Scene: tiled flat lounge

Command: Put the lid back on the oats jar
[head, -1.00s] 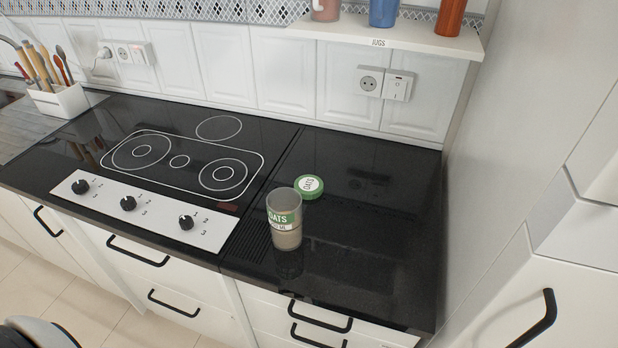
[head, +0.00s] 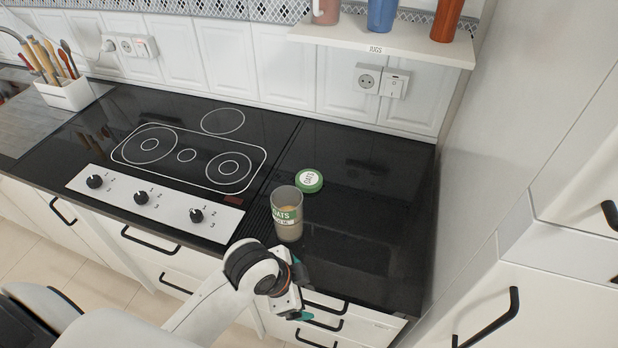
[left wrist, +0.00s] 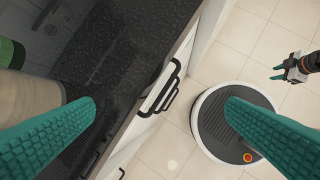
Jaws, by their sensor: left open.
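The oats jar (head: 287,222) stands upright and uncovered on the black counter, with a green label band and pale contents. Its green lid (head: 309,180) lies flat just behind it and slightly right, lettering up. My left gripper (head: 301,290) is open and empty, in front of the jar by the counter's front edge, not touching it. In the left wrist view the beige jar side (left wrist: 28,97) shows beyond one teal finger; whether the green patch above it is label or lid I cannot tell. My right gripper (left wrist: 282,73) shows only there, small, open and empty.
A hob (head: 185,160) with a knob panel is left of the jar. A shelf (head: 380,48) with jugs hangs above the back. A tall cabinet (head: 540,150) bounds the right. The counter right of the jar is clear. Drawer handles (head: 325,322) stick out below.

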